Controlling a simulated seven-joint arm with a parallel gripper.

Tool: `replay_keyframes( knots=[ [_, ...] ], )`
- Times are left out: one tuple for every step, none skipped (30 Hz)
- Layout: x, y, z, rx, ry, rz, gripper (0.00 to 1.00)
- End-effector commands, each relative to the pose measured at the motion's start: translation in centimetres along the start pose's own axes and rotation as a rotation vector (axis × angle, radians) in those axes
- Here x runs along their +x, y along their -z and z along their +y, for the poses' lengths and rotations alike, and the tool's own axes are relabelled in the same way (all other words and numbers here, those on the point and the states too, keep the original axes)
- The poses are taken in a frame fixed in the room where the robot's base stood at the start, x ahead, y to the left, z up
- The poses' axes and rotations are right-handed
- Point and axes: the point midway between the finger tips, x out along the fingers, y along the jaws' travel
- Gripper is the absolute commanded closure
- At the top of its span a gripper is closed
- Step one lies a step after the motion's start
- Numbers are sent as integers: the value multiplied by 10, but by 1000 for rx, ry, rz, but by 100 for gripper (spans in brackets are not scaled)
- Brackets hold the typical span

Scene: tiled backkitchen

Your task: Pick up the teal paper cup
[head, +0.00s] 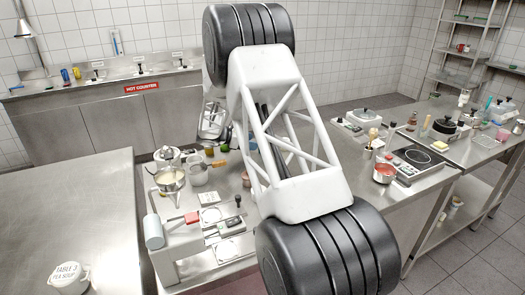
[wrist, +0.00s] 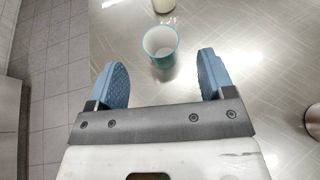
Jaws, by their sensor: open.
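The teal paper cup (wrist: 160,47) stands upright on the steel counter (wrist: 235,30) in the wrist view. I see its white, empty inside and its teal outer wall. My gripper (wrist: 160,75) is open, with one blue fingertip pad to the left and one to the right. The cup lies just beyond the fingertips, roughly centred between them, and nothing is held.
In the wrist view a pale round container (wrist: 164,5) stands behind the cup, and a metal pot (wrist: 312,120) is at the right edge. The counter's left edge drops to a tiled floor (wrist: 50,85). In the head view a mixer bowl (head: 170,180) stands left of my arm.

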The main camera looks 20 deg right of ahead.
Motion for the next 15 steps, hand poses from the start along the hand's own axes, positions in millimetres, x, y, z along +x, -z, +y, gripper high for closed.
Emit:
replay_keyframes(
  knots=[
    [1, 0, 0, 0, 0, 0, 25],
    [2, 0, 0, 0, 0, 0, 25],
    [4, 0, 0, 0, 1, 0, 25],
    [5, 0, 0, 0, 1, 0, 25],
    [7, 0, 0, 0, 1, 0, 25],
    [11, 0, 0, 0, 1, 1, 25],
    [14, 0, 0, 0, 1, 1, 25],
    [17, 0, 0, 0, 2, 1, 25],
    [22, 0, 0, 1, 2, 1, 25],
    [26, 0, -1, 0, 2, 0, 25],
    [29, 0, -1, 0, 2, 0, 25],
    [34, 0, -1, 0, 2, 0, 25],
    [37, 0, -1, -1, 2, -1, 25],
    [40, 0, -1, -1, 2, 0, 25],
    [44, 0, -1, -1, 1, 0, 25]
  ],
)
